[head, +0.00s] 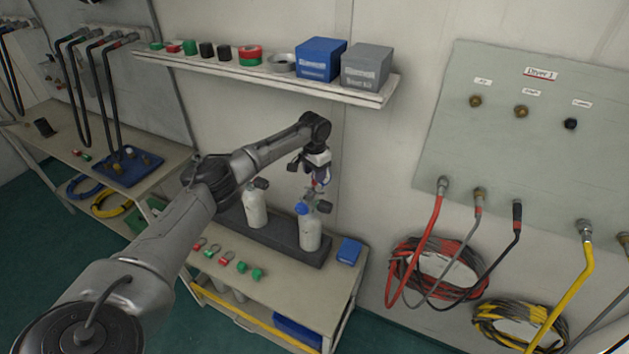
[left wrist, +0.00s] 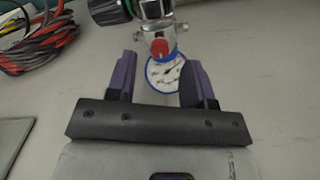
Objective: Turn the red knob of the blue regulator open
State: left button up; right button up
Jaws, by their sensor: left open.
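The blue regulator's gauge, with a blue rim and white dial (left wrist: 163,73), shows in the left wrist view below its metal body (left wrist: 154,12). The red knob (left wrist: 159,48) sits on that body just above the gauge. My left gripper (left wrist: 158,66) is open, with one purple finger on each side of the gauge. The knob lies between and slightly beyond the fingertips; I see no grip on it. In the head view the blue gauge (head: 302,208) is at the top of the right white cylinder (head: 309,234), just below my left gripper (head: 318,183). My right gripper is not in view.
A second white cylinder (head: 255,208) stands to the left in the same dark rack. A shelf (head: 280,89) with boxes and tape rolls hangs above. The grey wall panel (head: 545,165) with hoses is to the right. A black handwheel (left wrist: 108,10) is close by.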

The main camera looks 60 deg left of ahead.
aim_at(315, 187)
pick_arm(q)
jog(key=shift+f, duration=1.65)
